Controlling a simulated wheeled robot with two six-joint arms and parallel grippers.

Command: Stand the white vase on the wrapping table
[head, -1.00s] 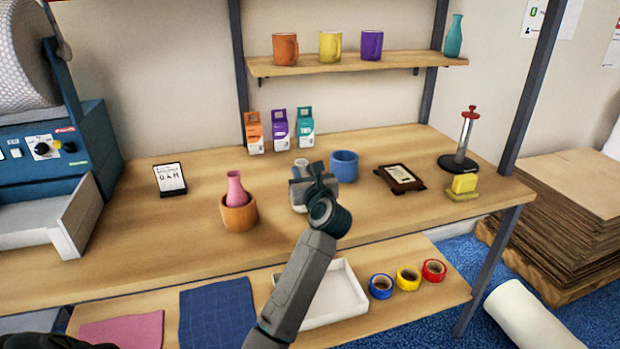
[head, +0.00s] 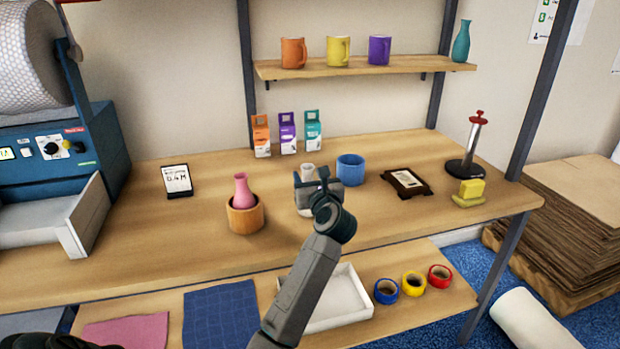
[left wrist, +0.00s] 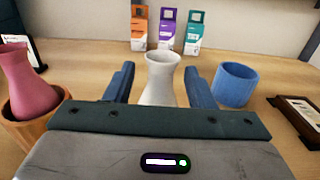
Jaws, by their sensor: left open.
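The white vase (head: 308,172) stands upright on the wrapping table (head: 400,225), partly hidden behind my left gripper (head: 311,182). In the left wrist view the vase (left wrist: 160,78) shows its flared mouth and neck between the two open fingers, with a gap on each side; its base is hidden. A pale surface shows under the gripper in the head view, and I cannot tell whether it is the vase's body or a pot. My right gripper is not in view.
A pink vase (head: 242,190) in a wooden pot (head: 245,217) stands to the left. A blue pot (head: 350,170) is close on the right. Several small cartons (head: 287,133) stand behind. A framed card (head: 407,182) lies further right. The table front is clear.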

